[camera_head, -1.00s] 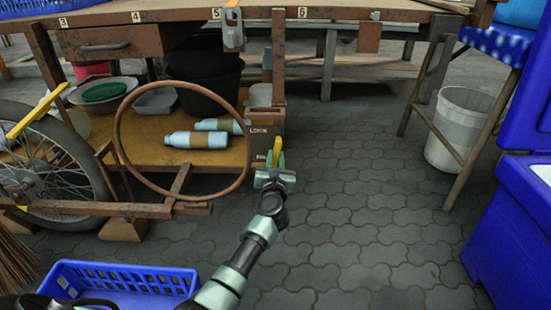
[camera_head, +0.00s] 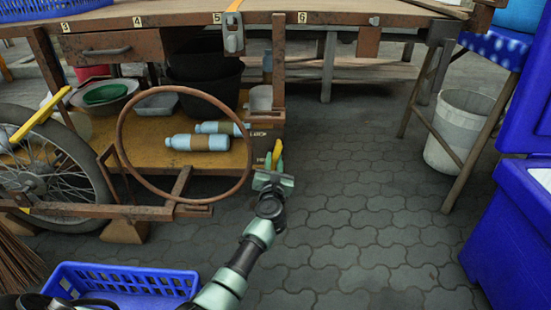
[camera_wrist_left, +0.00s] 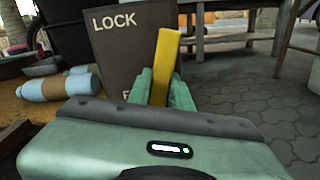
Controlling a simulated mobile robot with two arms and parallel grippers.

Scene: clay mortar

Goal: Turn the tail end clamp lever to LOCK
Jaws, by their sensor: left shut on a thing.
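The yellow clamp lever (camera_head: 277,149) stands at the right side of a dark brown box (camera_head: 265,132) at the cart's right end. In the left wrist view the lever (camera_wrist_left: 166,62) points up and leans slightly right. The box panel there (camera_wrist_left: 122,58) reads LOCK at the top; a lower label is mostly hidden behind a finger. My left gripper (camera_head: 274,163) is shut on the lever, with a green finger on each side in the wrist view (camera_wrist_left: 163,88). The lever's lower part and pivot are hidden. My right gripper is not in view.
A brown steel ring (camera_head: 120,150) stands left of the lever before a shelf with blue bottles (camera_head: 197,142). A blue basket (camera_head: 122,283) lies lower left. A white bucket (camera_head: 456,132) and blue box (camera_head: 510,230) are at right. The paving between (camera_head: 370,220) is clear.

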